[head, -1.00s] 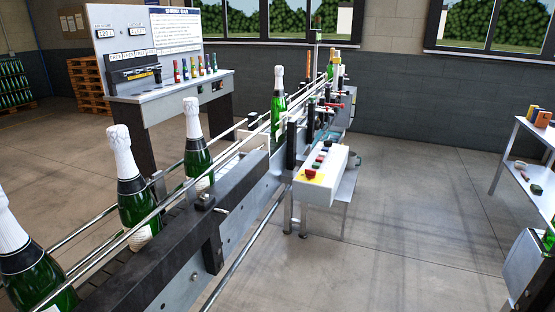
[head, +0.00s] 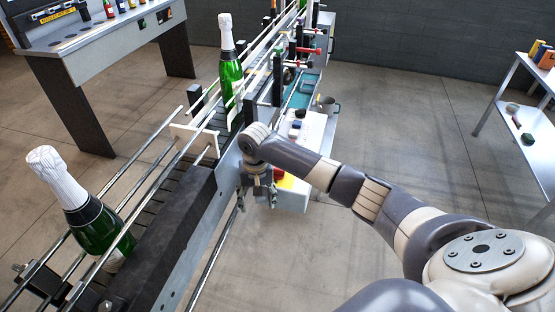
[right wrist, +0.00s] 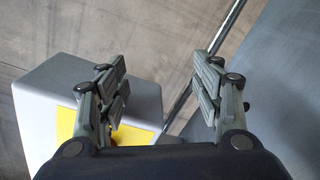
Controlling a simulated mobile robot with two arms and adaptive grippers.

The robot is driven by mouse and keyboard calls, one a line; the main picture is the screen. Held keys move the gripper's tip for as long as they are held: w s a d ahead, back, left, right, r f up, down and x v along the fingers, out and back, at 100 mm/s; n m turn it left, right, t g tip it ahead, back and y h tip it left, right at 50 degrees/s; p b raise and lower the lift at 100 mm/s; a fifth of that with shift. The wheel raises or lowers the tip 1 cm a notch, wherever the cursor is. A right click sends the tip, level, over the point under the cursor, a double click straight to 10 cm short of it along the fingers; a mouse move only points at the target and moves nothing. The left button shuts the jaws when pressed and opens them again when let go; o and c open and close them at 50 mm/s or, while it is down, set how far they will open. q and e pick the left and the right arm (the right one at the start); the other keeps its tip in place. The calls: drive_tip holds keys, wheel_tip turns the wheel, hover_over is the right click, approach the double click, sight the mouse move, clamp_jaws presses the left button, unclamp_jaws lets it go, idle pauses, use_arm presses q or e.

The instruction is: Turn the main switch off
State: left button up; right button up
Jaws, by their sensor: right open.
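A white control box (head: 312,130) stands beside the conveyor, partly hidden behind my right arm. My right gripper (head: 257,204) points down at the box's near left corner, beside the conveyor. In the right wrist view its fingers (right wrist: 162,88) are apart and empty, with the box (right wrist: 50,95) and part of the yellow plate (right wrist: 66,122) behind the left finger. My left gripper is out of view.
The conveyor (head: 172,215) with its rails runs close along the gripper's left side. Green bottles with white foil stand on it, one near (head: 95,220) and one farther (head: 230,70). A bench (head: 110,62) is at upper left, a shelf (head: 505,95) at right. Floor between box and shelf is clear.

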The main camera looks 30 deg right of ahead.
sight(278, 172)
drive_tip(key=d+r, duration=0.1)
drive_tip(key=r, duration=0.2)
drive_tip(key=w+d+r+m, duration=0.1)
drive_tip(key=d+r, duration=0.1)
drive_tip(key=r, duration=0.1)
drive_tip(key=w+d+r+m, duration=0.1)
drive_tip(key=d+r, duration=0.1)
drive_tip(key=r, duration=0.1)
drive_tip(key=shift+w+r, duration=0.1)
drive_tip(key=shift+r, duration=0.05)
drive_tip(key=w+d+r+m, duration=0.2)
drive_tip(key=d+r+m, duration=0.1)
drive_tip(key=d+r, duration=0.25)
wheel_tip(278, 172, down, 9)
drive_tip(key=shift+a+f+p, duration=0.1)
drive_tip(key=shift+f+p, duration=0.05)
drive_tip(key=shift+p, duration=0.8)
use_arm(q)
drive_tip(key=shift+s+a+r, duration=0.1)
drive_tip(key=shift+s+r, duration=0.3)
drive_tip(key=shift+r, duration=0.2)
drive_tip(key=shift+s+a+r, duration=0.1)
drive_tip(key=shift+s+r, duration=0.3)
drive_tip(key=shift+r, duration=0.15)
use_arm(e)
drive_tip(key=shift+f, duration=0.45)
drive_tip(key=c, duration=1.1)
